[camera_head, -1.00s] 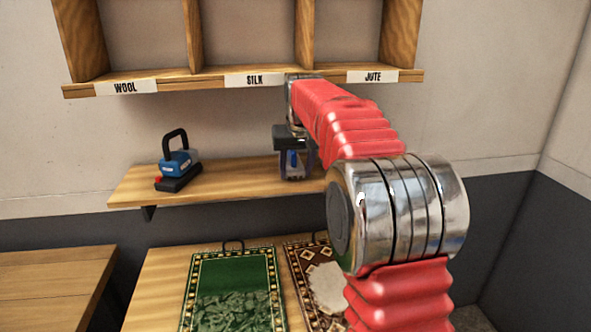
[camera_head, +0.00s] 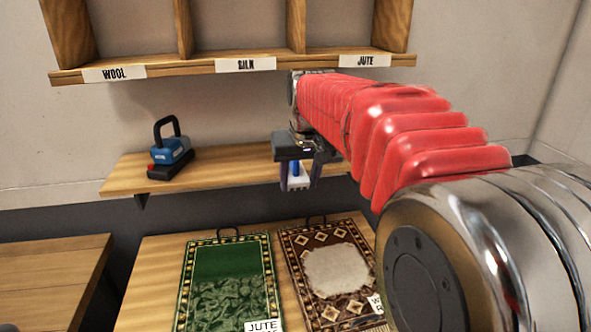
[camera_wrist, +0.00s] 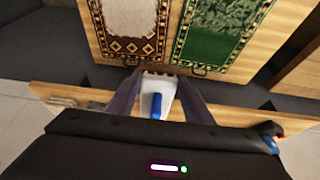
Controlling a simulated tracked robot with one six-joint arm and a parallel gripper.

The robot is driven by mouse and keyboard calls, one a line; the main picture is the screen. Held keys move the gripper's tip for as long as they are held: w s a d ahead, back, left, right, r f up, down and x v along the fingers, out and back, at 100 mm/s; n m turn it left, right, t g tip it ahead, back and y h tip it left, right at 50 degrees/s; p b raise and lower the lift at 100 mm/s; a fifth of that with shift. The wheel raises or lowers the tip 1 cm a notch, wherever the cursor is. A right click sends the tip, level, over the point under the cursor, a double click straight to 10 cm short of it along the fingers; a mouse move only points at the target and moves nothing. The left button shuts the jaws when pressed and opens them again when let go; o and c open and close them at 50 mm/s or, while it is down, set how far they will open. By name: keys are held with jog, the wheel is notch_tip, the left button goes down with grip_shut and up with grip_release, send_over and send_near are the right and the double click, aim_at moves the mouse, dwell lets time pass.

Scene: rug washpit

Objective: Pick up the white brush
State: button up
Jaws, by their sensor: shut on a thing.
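The white brush (camera_head: 298,183) has a blue part on top and is held between the two fingers of my gripper (camera_head: 298,172). In the wrist view the white brush (camera_wrist: 156,92) lies between the dark fingertips, which are shut on its sides, and its blue part (camera_wrist: 156,106) faces the camera. In the head view the brush hangs at the front edge of the wooden wall shelf (camera_head: 215,170). Whether it is clear of the shelf board is hard to tell. The gripper body hides part of the brush in the head view.
A blue and black tool with a handle (camera_head: 169,152) stands at the shelf's left end. Cubbies labelled WOOL, SILK and JUTE (camera_head: 245,64) hang above. Below, a green rug (camera_head: 226,262) and a brown patterned rug (camera_head: 290,240) lie on a table (camera_head: 150,285). Another table (camera_head: 50,265) stands left.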

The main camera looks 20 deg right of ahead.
jog(key=shift+s+a, duration=0.25)
jog(key=shift+s, duration=0.9)
jog(key=shift+s+a, duration=0.2)
jog(key=shift+s, duration=0.9)
